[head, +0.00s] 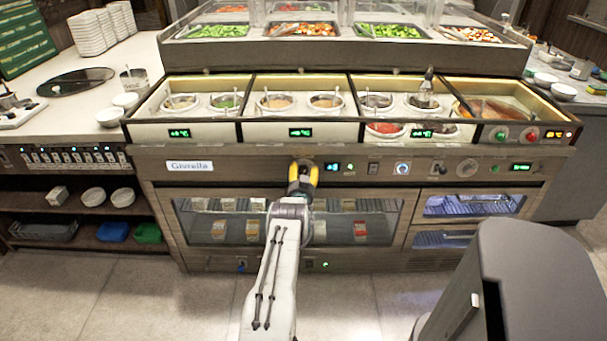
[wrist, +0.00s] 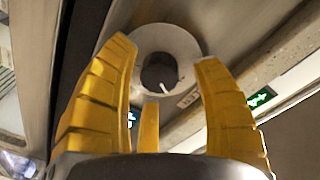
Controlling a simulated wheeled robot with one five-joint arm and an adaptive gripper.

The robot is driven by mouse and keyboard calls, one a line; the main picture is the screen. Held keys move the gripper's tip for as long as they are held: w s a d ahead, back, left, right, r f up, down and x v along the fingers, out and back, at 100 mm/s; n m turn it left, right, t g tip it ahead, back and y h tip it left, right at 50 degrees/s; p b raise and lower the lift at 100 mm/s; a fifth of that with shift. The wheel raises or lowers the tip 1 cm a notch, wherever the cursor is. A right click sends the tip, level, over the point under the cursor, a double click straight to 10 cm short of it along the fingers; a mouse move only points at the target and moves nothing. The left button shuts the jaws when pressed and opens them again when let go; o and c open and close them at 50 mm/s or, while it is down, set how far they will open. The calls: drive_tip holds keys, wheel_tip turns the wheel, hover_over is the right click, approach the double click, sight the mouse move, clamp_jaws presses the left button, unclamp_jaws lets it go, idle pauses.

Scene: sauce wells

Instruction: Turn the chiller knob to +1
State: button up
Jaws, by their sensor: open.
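In the wrist view a dark round knob (wrist: 159,72) sits on a silver disc (wrist: 182,46) on the counter's front panel. Its white pointer points down and slightly right in this view; no scale marks are readable. My gripper (wrist: 165,54) is open, its yellow fingers on either side of the knob with gaps showing. I cannot tell how far their tips are from the panel. In the head view my gripper (head: 303,178) is at the front panel, left of a small lit display (head: 331,166). It hides the knob there.
The panel also carries a blue-lit dial (head: 402,168), another knob (head: 467,169) and a dark switch (head: 373,168) to the right. Above are sauce wells with green displays (head: 300,132). Below is a glass-fronted cabinet (head: 345,228). Open floor lies in front.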

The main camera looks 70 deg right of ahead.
drive_tip(key=shift+c, duration=0.2)
drive_tip(key=shift+r, duration=0.1)
drive_tip(key=c, duration=1.2)
clamp_jaws()
